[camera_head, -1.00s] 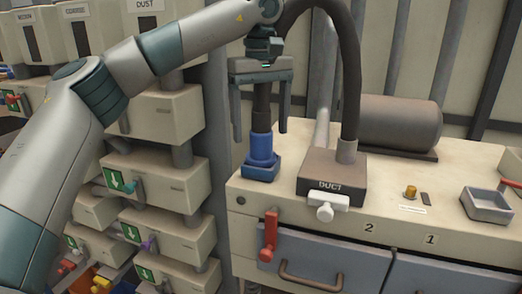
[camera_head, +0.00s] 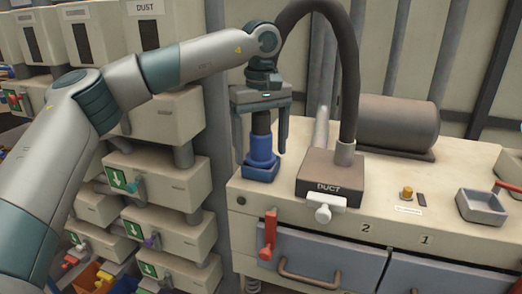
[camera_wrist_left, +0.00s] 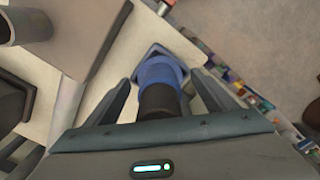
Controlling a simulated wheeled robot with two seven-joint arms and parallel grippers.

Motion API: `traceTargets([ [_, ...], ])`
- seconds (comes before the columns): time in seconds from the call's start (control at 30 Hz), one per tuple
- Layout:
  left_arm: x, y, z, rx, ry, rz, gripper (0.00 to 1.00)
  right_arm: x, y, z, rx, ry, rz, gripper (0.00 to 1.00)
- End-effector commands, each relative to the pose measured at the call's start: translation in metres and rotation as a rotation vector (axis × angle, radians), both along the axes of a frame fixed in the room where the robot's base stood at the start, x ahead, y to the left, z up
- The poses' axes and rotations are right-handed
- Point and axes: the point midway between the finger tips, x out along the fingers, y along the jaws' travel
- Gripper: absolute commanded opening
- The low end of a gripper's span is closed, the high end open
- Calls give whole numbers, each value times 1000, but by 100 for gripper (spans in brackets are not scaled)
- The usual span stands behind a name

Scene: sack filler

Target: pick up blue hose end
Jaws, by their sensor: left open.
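The blue hose end (camera_head: 261,160) stands upright in a blue square base at the left corner of the bench top, with the dark hose rising out of it. My left gripper (camera_head: 260,152) is above it, pointing down, open, with one finger on each side of the hose end. The fingers look apart from it. In the left wrist view the blue hose end (camera_wrist_left: 160,77) lies between the two open fingers (camera_wrist_left: 163,88), with the black hose part nearer the palm. My right gripper is not in view.
The dark duct box (camera_head: 331,174) with its arched hose stands just right of my gripper. A red lever (camera_head: 270,234) hangs on the bench front. Labelled bins (camera_head: 155,180) stand to the left. A grey tray (camera_head: 483,206) sits at the right on the bench.

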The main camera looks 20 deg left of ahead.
Motion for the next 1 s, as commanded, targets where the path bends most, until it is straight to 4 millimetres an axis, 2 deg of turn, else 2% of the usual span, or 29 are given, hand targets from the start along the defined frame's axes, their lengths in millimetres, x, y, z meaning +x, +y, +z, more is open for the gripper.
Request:
traceTargets([
  [0.33, 0, 0, 0, 1, 1, 0, 78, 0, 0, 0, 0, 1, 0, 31],
  [0.37, 0, 0, 0, 1, 1, 0, 73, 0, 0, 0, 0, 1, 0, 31],
  [0.5, 0, 0, 0, 1, 1, 0, 40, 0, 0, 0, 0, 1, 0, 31],
  [0.57, 0, 0, 0, 1, 1, 0, 26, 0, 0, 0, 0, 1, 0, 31],
  [1.0, 0, 0, 7, 0, 0, 1, 26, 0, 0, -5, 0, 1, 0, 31],
])
